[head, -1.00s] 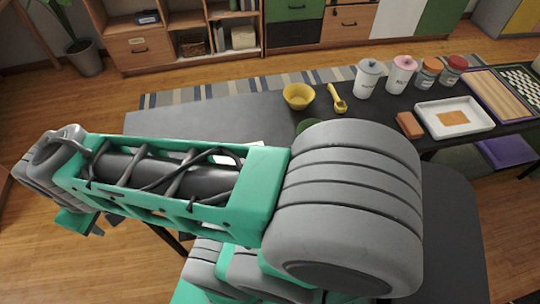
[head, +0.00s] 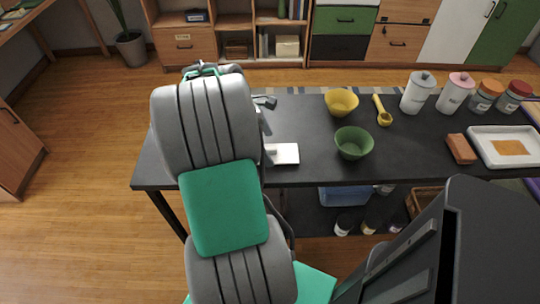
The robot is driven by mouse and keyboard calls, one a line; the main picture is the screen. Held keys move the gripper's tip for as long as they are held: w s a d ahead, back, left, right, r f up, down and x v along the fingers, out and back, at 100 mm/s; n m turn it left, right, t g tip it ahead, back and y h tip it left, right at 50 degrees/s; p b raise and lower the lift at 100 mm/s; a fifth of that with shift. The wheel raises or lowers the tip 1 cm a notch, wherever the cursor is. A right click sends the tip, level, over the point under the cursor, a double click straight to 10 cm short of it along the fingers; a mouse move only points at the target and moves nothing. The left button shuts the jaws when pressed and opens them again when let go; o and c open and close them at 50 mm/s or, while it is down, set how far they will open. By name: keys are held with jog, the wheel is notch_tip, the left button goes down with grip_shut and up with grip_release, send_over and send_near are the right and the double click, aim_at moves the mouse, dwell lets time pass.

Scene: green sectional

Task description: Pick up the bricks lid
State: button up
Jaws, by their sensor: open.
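A pale, flat, box-like piece (head: 284,154) lies on the dark table just right of my arm, with its left part hidden by the arm. It may be the bricks lid, but I cannot make out a label or confirm this. My raised arm covers the left end of the table. My gripper's fingers are hidden behind the arm, so I cannot see their distance from the pale piece.
On the black table (head: 310,172) stand a green bowl (head: 354,144), a yellow bowl (head: 341,102), a yellow scoop (head: 382,110), white canisters (head: 417,92), lidded jars, a brown block (head: 461,149) and a white tray (head: 481,155).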

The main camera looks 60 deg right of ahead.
jog(key=shift+x, duration=1.25)
jog(key=shift+c, duration=0.4)
jog(key=shift+w, duration=0.1)
jog(key=c, duration=1.4)
